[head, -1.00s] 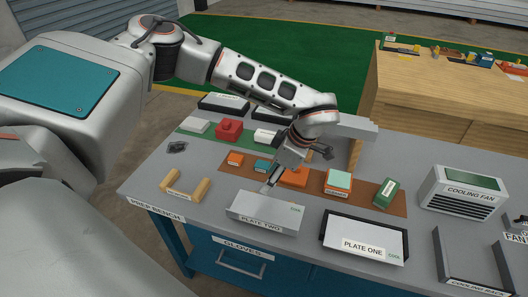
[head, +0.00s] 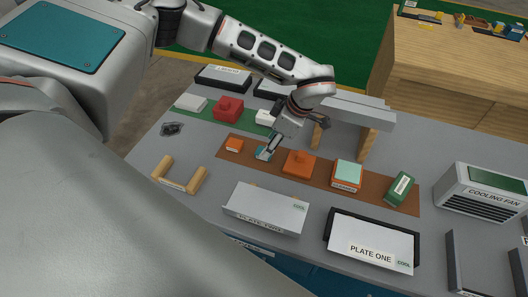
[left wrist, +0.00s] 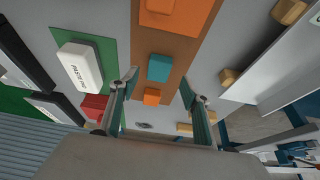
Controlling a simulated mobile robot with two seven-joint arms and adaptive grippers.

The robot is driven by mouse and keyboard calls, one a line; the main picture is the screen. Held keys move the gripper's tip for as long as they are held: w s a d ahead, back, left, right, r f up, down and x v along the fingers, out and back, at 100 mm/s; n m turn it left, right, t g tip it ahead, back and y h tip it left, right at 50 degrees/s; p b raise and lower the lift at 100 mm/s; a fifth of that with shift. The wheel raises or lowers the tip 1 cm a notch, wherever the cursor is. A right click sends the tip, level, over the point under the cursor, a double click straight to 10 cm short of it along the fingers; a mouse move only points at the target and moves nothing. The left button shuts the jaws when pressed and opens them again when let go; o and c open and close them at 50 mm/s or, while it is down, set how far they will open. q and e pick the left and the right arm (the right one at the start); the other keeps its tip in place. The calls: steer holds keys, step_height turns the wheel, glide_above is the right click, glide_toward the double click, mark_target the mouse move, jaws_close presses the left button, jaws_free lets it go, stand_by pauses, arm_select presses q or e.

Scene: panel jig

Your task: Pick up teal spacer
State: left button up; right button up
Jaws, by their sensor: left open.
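The teal spacer (head: 263,154) lies on the brown strip between two orange parts in the head view. In the left wrist view the teal spacer (left wrist: 160,67) shows as a small teal block just beyond the fingertips. My left gripper (head: 271,146) points down over it and hides part of it. In the left wrist view my left gripper (left wrist: 160,84) is open and empty, with one finger on each side of the spacer's line. I cannot tell the exact height of the fingertips above it. My right gripper is not in view.
A small orange block (head: 234,144) and a larger orange block (head: 300,163) flank the spacer. Plate two (head: 266,208) and plate one (head: 372,238) lie in front. A red part (head: 229,107) sits behind on a green strip. A wooden-legged stand (head: 357,120) is right of the arm.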

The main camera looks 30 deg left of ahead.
arm_select(q)
steer(key=shift+x, duration=1.9)
steer(key=shift+a, duration=0.1)
steer(key=c, duration=1.2)
steer(key=shift+r, duration=0.1)
